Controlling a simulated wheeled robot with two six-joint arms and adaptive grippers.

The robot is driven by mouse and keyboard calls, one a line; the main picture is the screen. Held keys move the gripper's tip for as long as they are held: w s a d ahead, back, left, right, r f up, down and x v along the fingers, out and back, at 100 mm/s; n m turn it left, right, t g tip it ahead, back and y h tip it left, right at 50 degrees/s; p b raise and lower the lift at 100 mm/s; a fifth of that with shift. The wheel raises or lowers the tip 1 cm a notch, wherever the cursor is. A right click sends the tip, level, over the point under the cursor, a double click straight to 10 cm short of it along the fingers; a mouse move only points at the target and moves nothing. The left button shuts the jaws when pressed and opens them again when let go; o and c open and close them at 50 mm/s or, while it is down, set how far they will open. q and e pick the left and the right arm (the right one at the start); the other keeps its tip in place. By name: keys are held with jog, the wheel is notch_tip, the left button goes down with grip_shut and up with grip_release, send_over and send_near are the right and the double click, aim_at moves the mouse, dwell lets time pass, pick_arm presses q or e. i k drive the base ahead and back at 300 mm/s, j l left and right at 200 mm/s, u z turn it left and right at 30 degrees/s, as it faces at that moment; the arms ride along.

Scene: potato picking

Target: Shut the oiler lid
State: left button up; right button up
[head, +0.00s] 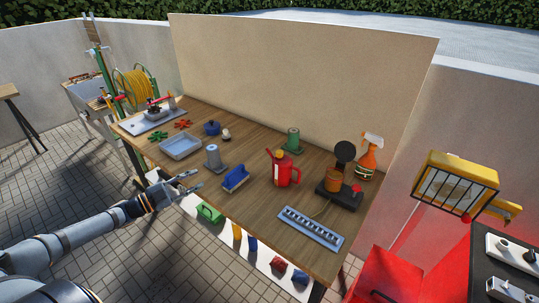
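An orange cup-like body (334,179) stands on a dark base (338,197) at the right of the workbench, with a red knob on the base. A round black lid (344,152) stands raised above the orange body, so it looks open. I take this to be the oiler. A red can with a spout and handle (283,172) stands to its left. My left gripper (192,181) is at the bench's front left edge, far from the oiler. Its two fingers are apart with nothing visible between them. My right gripper is not in view.
The wooden bench (262,205) also holds a blue brush (235,180), a grey cylinder (214,158), a green spool (293,141), a spray bottle (368,157) behind the oiler and a slotted grey rail (310,228) in front. A beige panel (300,85) closes the back.

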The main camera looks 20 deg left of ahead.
aim_at(345, 150)
jog(key=i+j+z, duration=0.2)
jog(key=j+z, duration=0.25)
jog(key=i+j+z, duration=0.1)
jog(key=j+z, duration=1.15)
jog(key=j, duration=0.2)
jog(key=k+j+z, duration=0.2)
jog(key=j+z, duration=0.25)
jog(key=k+j+z, duration=0.2)
jog(key=j+z, duration=0.2)
jog(key=j, duration=0.1)
